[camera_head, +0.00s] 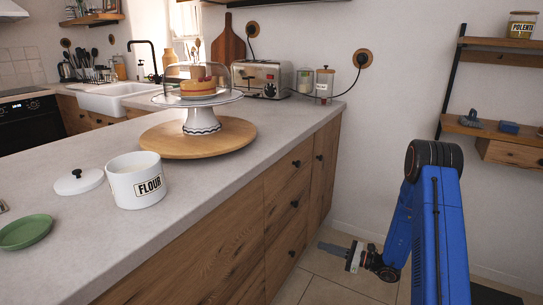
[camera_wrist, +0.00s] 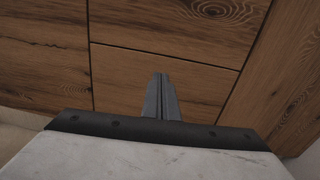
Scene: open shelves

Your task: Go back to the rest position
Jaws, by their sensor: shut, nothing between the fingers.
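My gripper (camera_head: 334,248) hangs low at the end of my blue arm, over the floor in front of the wooden cabinet. In the wrist view my gripper (camera_wrist: 161,98) shows with its two dark fingers together. It is shut and holds nothing. The wooden drawer fronts (camera_wrist: 165,65) fill the view behind the fingers. The fingers point toward the cabinet; whether they touch it I cannot tell.
The counter (camera_head: 150,235) carries a white flour canister (camera_head: 136,185), its lid (camera_head: 79,181), a green plate (camera_head: 25,232) and a cake stand (camera_head: 202,120) on a round wooden board (camera_head: 170,143). Wall shelves (camera_head: 500,130) stand at the right. Open floor (camera_head: 335,290) lies beneath my arm.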

